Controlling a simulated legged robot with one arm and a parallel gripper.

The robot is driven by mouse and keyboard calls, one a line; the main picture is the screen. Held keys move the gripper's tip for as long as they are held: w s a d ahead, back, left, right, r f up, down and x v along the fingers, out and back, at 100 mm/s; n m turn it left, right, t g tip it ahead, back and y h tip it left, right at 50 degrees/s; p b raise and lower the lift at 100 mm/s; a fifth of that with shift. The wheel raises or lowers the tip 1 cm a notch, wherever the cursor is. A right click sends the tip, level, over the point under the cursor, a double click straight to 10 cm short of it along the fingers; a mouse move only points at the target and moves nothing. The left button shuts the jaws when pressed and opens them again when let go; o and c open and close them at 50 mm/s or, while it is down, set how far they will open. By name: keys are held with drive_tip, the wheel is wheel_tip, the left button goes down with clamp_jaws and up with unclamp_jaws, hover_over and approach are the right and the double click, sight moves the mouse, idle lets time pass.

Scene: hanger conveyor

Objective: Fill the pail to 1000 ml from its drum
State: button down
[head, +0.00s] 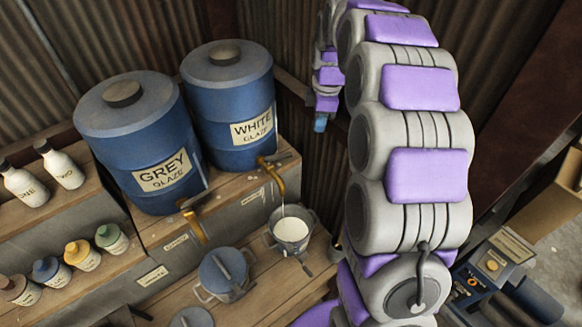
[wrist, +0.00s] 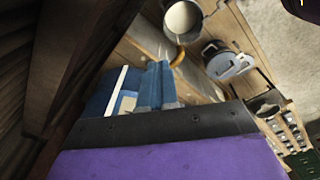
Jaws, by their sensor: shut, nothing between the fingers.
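The open metal pail (head: 291,231) stands below the brass tap (head: 272,178) of the blue drum marked WHITE GLAZE (head: 222,95). White liquid is in the pail, and a thin pale line runs from the tap down to it. Its level marks cannot be read. The pail also shows at the top of the wrist view (wrist: 183,17). My gripper (head: 320,122) is high to the right of the white drum, apart from tap and pail. Its blue fingers (wrist: 140,88) are shut and empty.
A drum marked GREY GLAZE (head: 136,142) with its own tap (head: 195,224) stands to the left. A lidded blue pot (head: 224,274) sits near the pail. White bottles (head: 61,165) and small coloured jars (head: 82,256) line the left shelves. A control box (head: 492,265) is at right.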

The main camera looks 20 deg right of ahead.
sight(278, 159)
drive_tip(key=s+d+f+t+y, duration=0.2)
drive_tip(key=s+f+t+y, duration=0.1)
drive_tip(key=s+f, duration=0.4)
drive_tip(key=w+a+f+n+t+y+p, duration=0.1)
drive_tip(key=w+a+f+n+t, duration=0.1)
drive_tip(key=w+a+f, duration=0.6)
drive_tip(key=shift+w+a+f, duration=0.4)
drive_tip(key=shift+w+f, duration=0.05)
drive_tip(key=shift+w, duration=0.6)
drive_tip(key=shift+w+n+b, duration=0.15)
drive_tip(key=shift+n+b, duration=0.15)
drive_tip(key=shift+b, duration=0.35)
